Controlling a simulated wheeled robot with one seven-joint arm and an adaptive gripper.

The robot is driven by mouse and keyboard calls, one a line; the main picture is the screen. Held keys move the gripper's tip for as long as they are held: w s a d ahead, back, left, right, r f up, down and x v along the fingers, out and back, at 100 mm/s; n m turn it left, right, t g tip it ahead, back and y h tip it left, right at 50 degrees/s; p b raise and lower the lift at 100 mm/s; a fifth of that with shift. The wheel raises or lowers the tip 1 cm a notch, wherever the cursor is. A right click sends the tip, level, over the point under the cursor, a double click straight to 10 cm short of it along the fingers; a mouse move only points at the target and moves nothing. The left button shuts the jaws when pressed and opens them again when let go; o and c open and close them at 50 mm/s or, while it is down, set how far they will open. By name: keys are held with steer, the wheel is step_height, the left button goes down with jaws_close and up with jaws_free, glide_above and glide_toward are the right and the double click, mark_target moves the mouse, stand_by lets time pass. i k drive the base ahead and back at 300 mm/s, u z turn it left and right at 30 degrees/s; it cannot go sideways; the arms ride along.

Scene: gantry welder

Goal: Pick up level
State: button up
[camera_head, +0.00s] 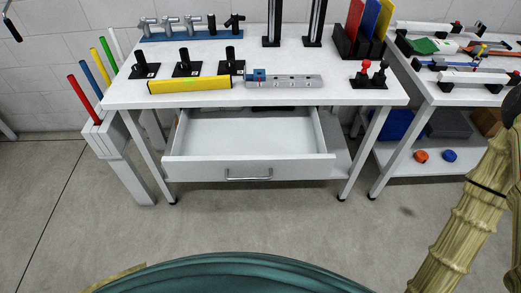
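A long yellow bar with dark ends, which looks like the level (190,85), lies along the front left edge of the white table (125,97). A grey bar with holes and a blue block (290,81) lies just to its right, close to its end. Black stands with upright posts are right behind the yellow bar. An arm link of mine shows at the right edge, well away from the level. My gripper is not in view.
The table's white drawer (248,168) is pulled out and looks mostly empty. Coloured rods stand in a holder (104,136) at left. Red and black knobbed pieces (370,76) stand at the table's right. A second table (445,98) is at right. The floor in front is clear.

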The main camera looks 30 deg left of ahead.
mark_target(181, 85)
steer(key=u, duration=0.9)
steer(key=k, duration=1.4)
steer(key=u, duration=0.7)
steer(key=i, duration=1.25)
steer(key=z, duration=0.1)
